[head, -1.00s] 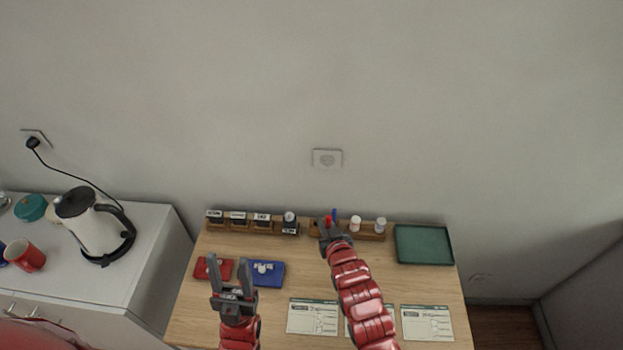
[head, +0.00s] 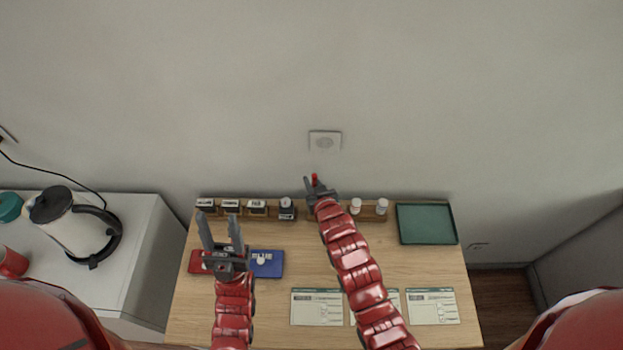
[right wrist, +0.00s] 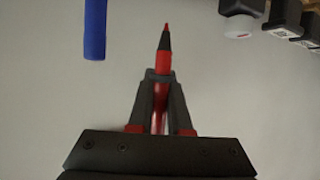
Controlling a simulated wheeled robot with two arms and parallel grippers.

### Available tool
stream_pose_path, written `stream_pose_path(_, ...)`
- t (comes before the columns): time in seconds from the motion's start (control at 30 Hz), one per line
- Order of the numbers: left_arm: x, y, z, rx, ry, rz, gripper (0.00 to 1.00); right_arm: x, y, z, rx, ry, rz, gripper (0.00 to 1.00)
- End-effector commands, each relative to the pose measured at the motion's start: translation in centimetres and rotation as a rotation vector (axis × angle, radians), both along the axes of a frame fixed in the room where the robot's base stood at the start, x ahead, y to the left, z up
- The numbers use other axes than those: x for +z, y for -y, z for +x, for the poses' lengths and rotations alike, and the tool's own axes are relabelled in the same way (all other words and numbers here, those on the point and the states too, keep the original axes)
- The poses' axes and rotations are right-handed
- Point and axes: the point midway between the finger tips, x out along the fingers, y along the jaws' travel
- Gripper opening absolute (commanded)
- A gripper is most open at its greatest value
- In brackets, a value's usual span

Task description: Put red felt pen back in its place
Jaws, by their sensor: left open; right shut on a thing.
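The red felt pen (right wrist: 164,52) is held between the fingers of my right gripper (right wrist: 157,100), its dark collar and red tip pointing away from the jaws. In the head view my right gripper (head: 319,190) is shut on it, above the back row, with a small red end showing. A blue pen (right wrist: 95,28) is to the left of the red pen in the right wrist view, apart from it. The wooden holder (head: 369,214) at the back is partly hidden by my right arm. My left gripper (head: 220,224) is open and empty over the left of the table.
White-capped bottles (head: 382,205) stand in the holder. Several stamps (head: 231,206) stand in a row at the back left. A green tray (head: 426,224) is at the back right. Red and blue pads (head: 268,266) lie near my left gripper; printed cards (head: 432,306) lie in front.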

Motion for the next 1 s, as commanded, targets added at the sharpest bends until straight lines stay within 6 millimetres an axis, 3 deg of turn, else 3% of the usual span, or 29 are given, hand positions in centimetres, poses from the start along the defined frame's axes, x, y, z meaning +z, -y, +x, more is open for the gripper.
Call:
stream_pose_path(0.47, -0.9, 0.0, 0.0, 0.000, 0.000, 0.000, 0.50, -3.1, 0.0, 0.0, 0.000, -0.002, 0.000, 0.00)
stream_pose_path(1.0, -1.3, 0.0, 0.0, 0.000, 0.000, 0.000, 0.50, -2.8, 0.0, -0.1, 0.000, 0.002, 0.001, 0.00)
